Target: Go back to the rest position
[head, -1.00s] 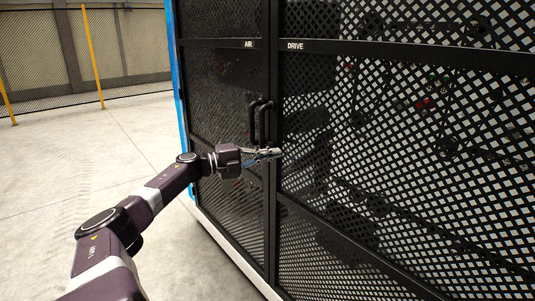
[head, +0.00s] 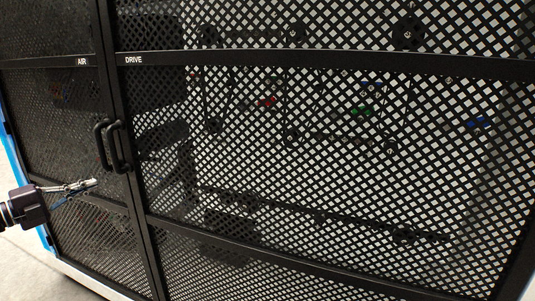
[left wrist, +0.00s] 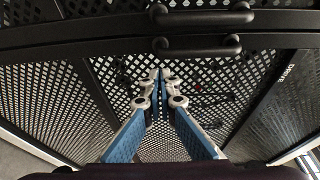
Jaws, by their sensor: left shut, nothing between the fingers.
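My left gripper (head: 92,184) comes in from the left edge of the head view. It is shut and empty, in front of the mesh doors and a little below the two black door handles (head: 112,145). In the left wrist view its blue fingers (left wrist: 160,75) meet at the tips, below the two handles (left wrist: 200,30) in the picture. It looks apart from the handles. My right gripper is in neither view.
A large cabinet has black mesh doors labelled AIR (head: 82,62) and DRIVE (head: 134,60). Both doors look closed. Dark machinery with small red, green and blue parts (head: 362,112) shows through the mesh. Some bare floor (head: 22,245) shows at the lower left.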

